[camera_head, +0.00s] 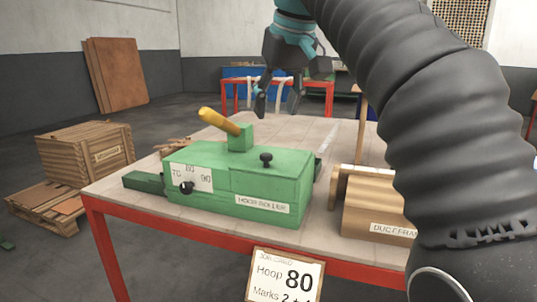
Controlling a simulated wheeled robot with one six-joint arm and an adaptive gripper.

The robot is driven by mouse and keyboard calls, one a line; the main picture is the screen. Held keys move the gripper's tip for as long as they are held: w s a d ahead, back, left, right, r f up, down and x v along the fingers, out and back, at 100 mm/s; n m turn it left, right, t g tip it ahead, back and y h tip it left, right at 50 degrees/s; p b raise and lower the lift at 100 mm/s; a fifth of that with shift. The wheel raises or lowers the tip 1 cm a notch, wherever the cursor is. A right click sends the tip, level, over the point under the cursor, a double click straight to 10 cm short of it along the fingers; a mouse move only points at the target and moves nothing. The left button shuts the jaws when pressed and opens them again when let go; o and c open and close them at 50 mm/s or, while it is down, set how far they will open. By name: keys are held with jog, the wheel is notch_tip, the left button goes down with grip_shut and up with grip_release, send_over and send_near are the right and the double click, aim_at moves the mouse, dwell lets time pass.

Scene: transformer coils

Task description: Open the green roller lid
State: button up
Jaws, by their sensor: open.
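The green hoop roller (215,200) is a box standing on the table. Its lid (270,172) is the right part of its top, with a small black knob (266,160) standing up on it. The lid looks shut, lying flat on the box. A yellow handle (219,121) rises from a green block left of the lid. A dial with a black pointer and a white scale is on the box's left front. My gripper (278,106) is open and empty, pointing down, above and behind the lid's knob and apart from it.
The red-edged table (130,195) carries the roller. A wooden duct frame (375,212) stands to its right, under my arm. A job card (285,277) reading Hoop 80 is at the front edge. Wooden crates (85,155) stand on the floor at left.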

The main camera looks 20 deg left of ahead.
aim_at(266, 154)
jog(key=b+x, duration=0.3)
jog(key=x, duration=0.7)
jog(key=shift+w+a+f+b, duration=0.1)
jog(key=shift+f+b, duration=0.25)
grip_shut()
